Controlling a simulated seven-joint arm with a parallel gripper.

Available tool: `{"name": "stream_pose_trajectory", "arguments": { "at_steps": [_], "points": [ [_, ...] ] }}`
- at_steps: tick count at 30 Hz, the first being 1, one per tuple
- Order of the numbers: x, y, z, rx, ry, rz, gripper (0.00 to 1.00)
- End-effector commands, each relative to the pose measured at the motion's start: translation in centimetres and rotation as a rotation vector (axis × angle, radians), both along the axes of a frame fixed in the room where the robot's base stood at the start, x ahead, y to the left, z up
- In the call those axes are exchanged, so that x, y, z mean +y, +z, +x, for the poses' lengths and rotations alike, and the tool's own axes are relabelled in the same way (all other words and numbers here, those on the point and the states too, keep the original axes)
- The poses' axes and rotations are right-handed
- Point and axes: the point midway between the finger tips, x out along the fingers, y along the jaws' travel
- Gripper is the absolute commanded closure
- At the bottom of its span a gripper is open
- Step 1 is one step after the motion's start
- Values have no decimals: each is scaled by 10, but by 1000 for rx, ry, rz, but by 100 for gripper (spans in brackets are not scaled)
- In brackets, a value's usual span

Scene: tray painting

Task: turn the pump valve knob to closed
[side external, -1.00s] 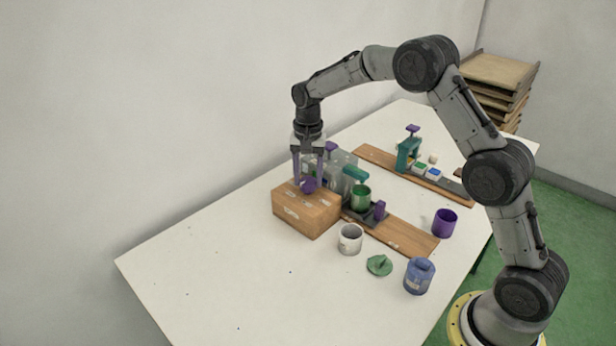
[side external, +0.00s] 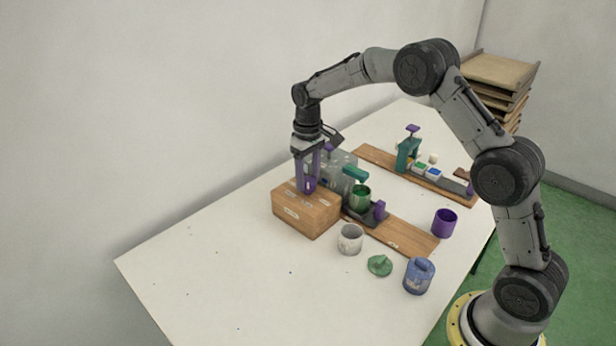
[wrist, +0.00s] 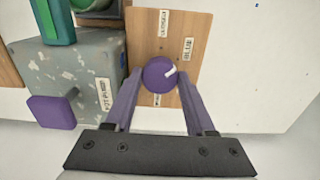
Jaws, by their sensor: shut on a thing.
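The valve knob (wrist: 157,77) is round and purple. It sits on top of a wooden box (side external: 305,219) with several small white labels. In the wrist view, its white pointer mark points right and slightly up, towards the right-hand label (wrist: 188,48). Other labels lie above (wrist: 163,23) and below the knob; I cannot read them surely. My gripper (wrist: 160,78) has its purple fingers on both sides of the knob, shut on it. In the side view my gripper (side external: 308,187) points down at the box and its fingers largely hide the knob.
A speckled grey block (wrist: 82,72) with a purple lever (wrist: 52,112) stands close beside the box. A green cup (side external: 360,199), white cup (side external: 350,239), green lid (side external: 380,266), blue jar (side external: 419,276) and purple cup (side external: 445,223) stand nearby. The table's front left is clear.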

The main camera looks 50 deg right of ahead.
Motion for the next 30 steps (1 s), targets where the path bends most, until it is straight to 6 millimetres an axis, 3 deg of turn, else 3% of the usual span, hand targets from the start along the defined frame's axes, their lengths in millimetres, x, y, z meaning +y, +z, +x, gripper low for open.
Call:
{"name": "stream_pose_trajectory", "arguments": {
  "at_steps": [18, 30],
  "points": [
    [0, 2, 1, -5, 562, -1, 100],
    [0, 2, 2, -6, 776, -2, 100]
  ]
}}
